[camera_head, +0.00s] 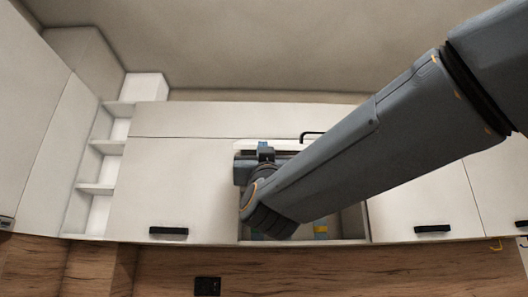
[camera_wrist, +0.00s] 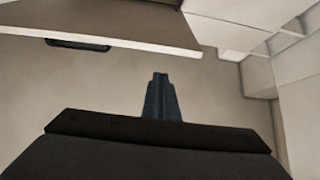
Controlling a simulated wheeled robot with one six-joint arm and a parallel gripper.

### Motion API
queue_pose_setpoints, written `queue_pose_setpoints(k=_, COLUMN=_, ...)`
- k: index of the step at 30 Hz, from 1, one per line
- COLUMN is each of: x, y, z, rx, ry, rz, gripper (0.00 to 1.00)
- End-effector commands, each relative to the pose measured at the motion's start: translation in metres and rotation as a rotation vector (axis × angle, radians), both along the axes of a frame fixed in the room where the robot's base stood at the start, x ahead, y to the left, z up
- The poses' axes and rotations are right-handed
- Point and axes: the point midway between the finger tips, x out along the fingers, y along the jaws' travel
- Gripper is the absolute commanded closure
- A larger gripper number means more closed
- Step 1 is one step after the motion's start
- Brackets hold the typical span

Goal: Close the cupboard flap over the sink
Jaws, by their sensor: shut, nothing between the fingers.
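The cupboard flap (camera_head: 285,144) is white and stands raised, seen nearly edge-on in the head view, with a dark bar handle at its edge. In the wrist view the flap (camera_wrist: 120,22) spans the upper left, its dark handle at its left part. The cupboard (camera_head: 352,222) below it is open, largely hidden by my arm. My gripper (camera_head: 264,148) is beside the flap in the head view. In the wrist view my gripper (camera_wrist: 160,80) has its fingers together and empty, with a visible gap to the flap's edge; contact elsewhere cannot be told.
A closed white cupboard door (camera_head: 180,185) is left of the opening, another closed door (camera_head: 420,195) right. Open corner shelves (camera_head: 97,188) stand further left. A small blue and yellow item (camera_head: 320,228) sits inside the opening. A black socket (camera_head: 207,286) is on the wooden splashback.

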Motion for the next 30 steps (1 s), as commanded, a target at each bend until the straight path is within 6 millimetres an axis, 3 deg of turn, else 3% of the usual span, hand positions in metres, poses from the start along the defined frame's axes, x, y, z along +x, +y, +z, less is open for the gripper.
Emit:
queue_pose_setpoints(k=5, x=-0.009, y=-0.003, z=0.023, rx=0.023, ry=-0.048, rz=-0.014, gripper=1.00)
queue_pose_setpoints(k=23, x=0.057, y=-0.004, z=0.095, rx=0.021, ry=-0.044, rz=-0.014, gripper=1.00)
queue_pose_setpoints(k=30, x=0.071, y=-0.003, z=0.063, rx=0.021, ry=-0.042, rz=-0.013, gripper=1.00)
